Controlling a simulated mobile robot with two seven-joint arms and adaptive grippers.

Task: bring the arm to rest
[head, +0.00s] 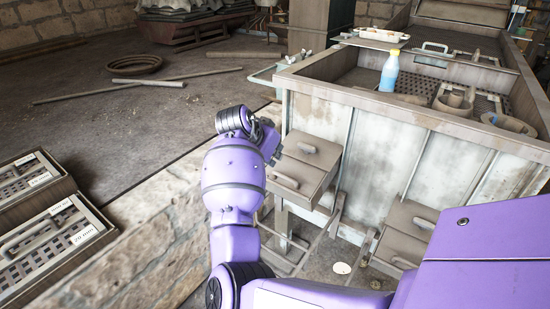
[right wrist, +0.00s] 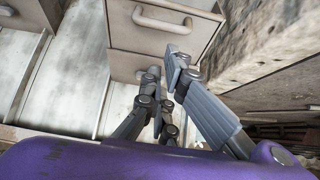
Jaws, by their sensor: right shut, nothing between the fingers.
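My purple right arm reaches up the middle of the head view. Its right gripper (head: 271,143) is mostly hidden behind the wrist, close to the drawer unit (head: 306,160) on the side of the workbench (head: 385,140). In the right wrist view the right gripper (right wrist: 166,71) shows its grey fingers close together with nothing between them. They point toward the drawer fronts (right wrist: 152,38) and their handles; I cannot tell whether they touch. My left gripper is not in view. No engine belt drive can be made out.
A blue bottle (head: 389,70) and bowls stand on the bench top. A second drawer unit (head: 402,232) is lower right. Open cases (head: 48,235) lie at the left.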

